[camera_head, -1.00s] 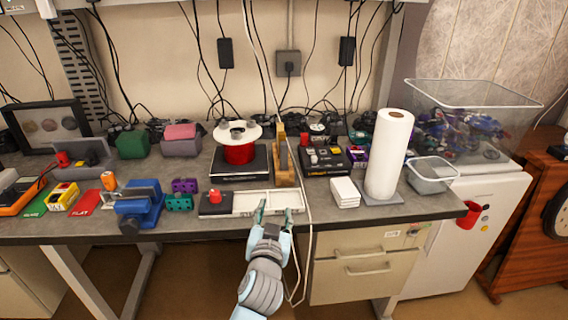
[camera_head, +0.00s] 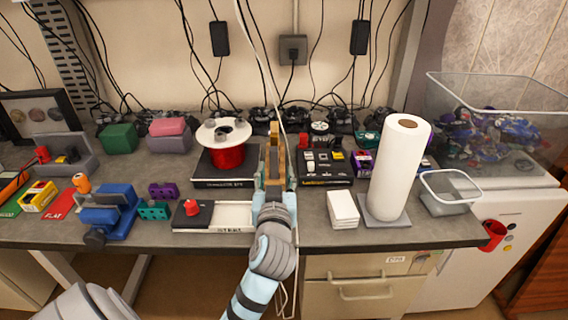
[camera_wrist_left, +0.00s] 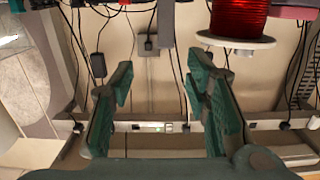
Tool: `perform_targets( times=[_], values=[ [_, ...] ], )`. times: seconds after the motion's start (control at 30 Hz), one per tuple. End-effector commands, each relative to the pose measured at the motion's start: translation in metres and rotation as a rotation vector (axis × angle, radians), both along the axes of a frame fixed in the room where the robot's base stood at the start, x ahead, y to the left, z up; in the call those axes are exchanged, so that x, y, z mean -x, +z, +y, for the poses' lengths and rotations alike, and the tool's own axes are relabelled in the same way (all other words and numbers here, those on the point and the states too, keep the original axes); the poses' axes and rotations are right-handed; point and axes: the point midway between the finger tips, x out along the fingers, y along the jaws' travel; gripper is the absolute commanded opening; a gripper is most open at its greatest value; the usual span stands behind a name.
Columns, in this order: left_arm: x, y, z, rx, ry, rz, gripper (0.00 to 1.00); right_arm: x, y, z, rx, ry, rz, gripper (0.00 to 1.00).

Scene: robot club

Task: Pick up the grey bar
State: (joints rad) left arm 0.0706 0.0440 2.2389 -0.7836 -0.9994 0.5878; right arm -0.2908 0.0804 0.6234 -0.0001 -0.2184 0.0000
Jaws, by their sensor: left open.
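A narrow grey upright piece, which looks like the grey bar (camera_head: 282,163), stands against a wooden stand (camera_head: 274,135) near the middle of the bench. My left gripper (camera_head: 273,188) is directly in front of the stand and covers its lower part in the head view. In the left wrist view its teal fingers (camera_wrist_left: 163,105) are wide apart with nothing between them. The bar cannot be made out in the wrist view, and contact cannot be told. My right gripper is out of view.
A red spool (camera_head: 228,155) on a black base stands left of the stand. A white tray (camera_head: 235,214) lies in front of it. A black box (camera_head: 325,167), white blocks (camera_head: 342,208) and a paper roll (camera_head: 398,170) stand to the right. A blue vise (camera_head: 112,212) is left.

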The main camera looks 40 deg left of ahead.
Motion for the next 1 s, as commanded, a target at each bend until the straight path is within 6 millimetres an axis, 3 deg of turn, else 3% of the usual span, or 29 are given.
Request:
perform_targets(
  times=[0.2, 0.57, 0.83, 1.0],
  values=[
    [-0.041, -0.003, 0.04, -0.006, 0.014, 0.002, 0.43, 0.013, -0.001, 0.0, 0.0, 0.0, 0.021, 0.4],
    [-0.092, -0.012, 0.069, -0.004, 0.01, 0.001, 0.43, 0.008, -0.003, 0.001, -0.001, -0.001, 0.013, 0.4],
    [-0.1, -0.013, 0.074, -0.001, 0.007, 0.001, 0.43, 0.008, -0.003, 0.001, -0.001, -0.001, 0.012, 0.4],
    [-0.1, -0.013, 0.073, -0.002, 0.007, 0.001, 0.18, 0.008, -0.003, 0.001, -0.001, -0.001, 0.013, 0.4]
  ],
)
